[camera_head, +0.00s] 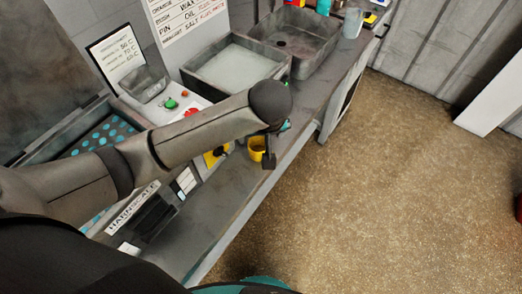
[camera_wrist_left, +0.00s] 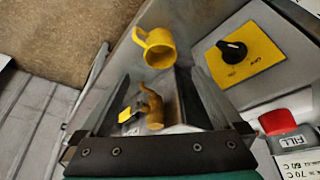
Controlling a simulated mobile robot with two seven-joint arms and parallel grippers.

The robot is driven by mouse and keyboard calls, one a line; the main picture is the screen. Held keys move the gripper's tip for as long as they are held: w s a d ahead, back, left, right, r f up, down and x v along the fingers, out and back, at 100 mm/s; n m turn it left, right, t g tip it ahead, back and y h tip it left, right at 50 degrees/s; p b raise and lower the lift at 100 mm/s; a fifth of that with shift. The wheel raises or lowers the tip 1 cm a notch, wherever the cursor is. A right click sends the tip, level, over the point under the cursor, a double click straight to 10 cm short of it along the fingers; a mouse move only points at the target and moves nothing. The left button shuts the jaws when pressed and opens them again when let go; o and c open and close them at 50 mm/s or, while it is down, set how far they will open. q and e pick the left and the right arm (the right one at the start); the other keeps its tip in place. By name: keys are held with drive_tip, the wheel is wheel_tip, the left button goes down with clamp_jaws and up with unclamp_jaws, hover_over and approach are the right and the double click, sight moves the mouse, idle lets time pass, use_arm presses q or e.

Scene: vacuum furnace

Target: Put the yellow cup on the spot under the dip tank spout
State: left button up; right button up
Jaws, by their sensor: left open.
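The yellow cup (camera_head: 255,148) shows beside my left gripper (camera_head: 268,150) in the head view, partly hidden by it. In the left wrist view the yellow cup (camera_wrist_left: 160,50) lies just past the fingertips of my left gripper (camera_wrist_left: 160,75), with its handle to the left. The fingers are apart and nothing is held between them. A curved, brass-yellow spout-like pipe (camera_wrist_left: 153,112) shows between the fingers, nearer the wrist. The spot under the spout cannot be made out. My right gripper is not in view.
A black knob on a yellow plate (camera_wrist_left: 238,62) and a red FILL button (camera_wrist_left: 283,121) are on the panel close to the right finger. Two grey tanks (camera_head: 234,70) (camera_head: 293,40) stand along the bench (camera_head: 240,178). The floor (camera_head: 380,180) to the right is clear.

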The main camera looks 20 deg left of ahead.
sight(259, 146)
use_arm(q)
drive_tip(key=x, duration=0.4)
drive_tip(key=shift+f+b, duration=0.3)
drive_tip(key=shift+b, duration=0.05)
drive_tip(key=shift+w+a+f, duration=0.1)
drive_tip(key=shift+w+f, duration=0.1)
drive_tip(key=shift+f, duration=0.15)
drive_tip(key=shift+s+b+x, duration=0.15)
drive_tip(key=shift+b+x, duration=0.15)
drive_tip(key=shift+x, duration=1)
drive_tip(key=shift+s+b+x, duration=0.15)
drive_tip(key=shift+b+x, duration=0.15)
drive_tip(key=shift+x, duration=1)
drive_tip(key=shift+f, duration=0.1)
drive_tip(key=shift+c, duration=0.2)
drive_tip(key=c, duration=1.5)
wheel_tip(259, 146, up, 20)
drive_tip(key=p, duration=0.3)
